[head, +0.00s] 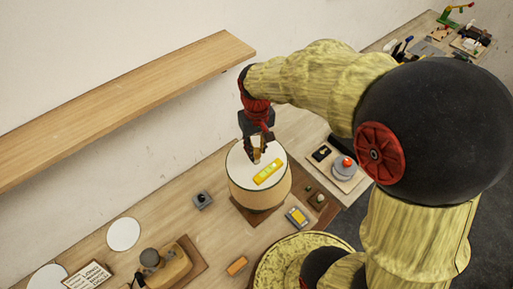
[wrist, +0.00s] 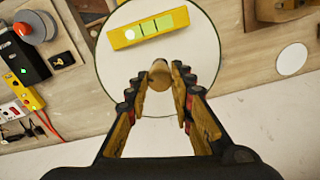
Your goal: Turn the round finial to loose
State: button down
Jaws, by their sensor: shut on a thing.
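The round finial (wrist: 159,74) is a small tan knob at the top of the lamp. It shows between the fingers of my gripper (wrist: 158,90) in the wrist view. In the head view my gripper (head: 257,148) points down at the lamp top and mostly hides the finial. The fingers are shut on it. The lamp shade (head: 258,195) is a tan drum with a white top. A yellow level (head: 269,171) with green windows lies on the top beside the finial; it also shows in the wrist view (wrist: 148,31).
A wooden shelf (head: 110,110) runs along the wall at left. On the bench are a small grey box (head: 202,200), a yellow-faced meter (head: 297,216), an orange block (head: 237,266) and a board with a red button (head: 346,163). White discs lie on the left part.

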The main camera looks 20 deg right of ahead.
aim_at(256, 150)
jog(key=n, duration=0.5)
jog(key=shift+n, duration=0.3)
dwell(0.4)
jog(key=c, duration=1.5)
grip_release()
jog(key=shift+c, duration=0.2)
notch_tip(256, 150, up, 12)
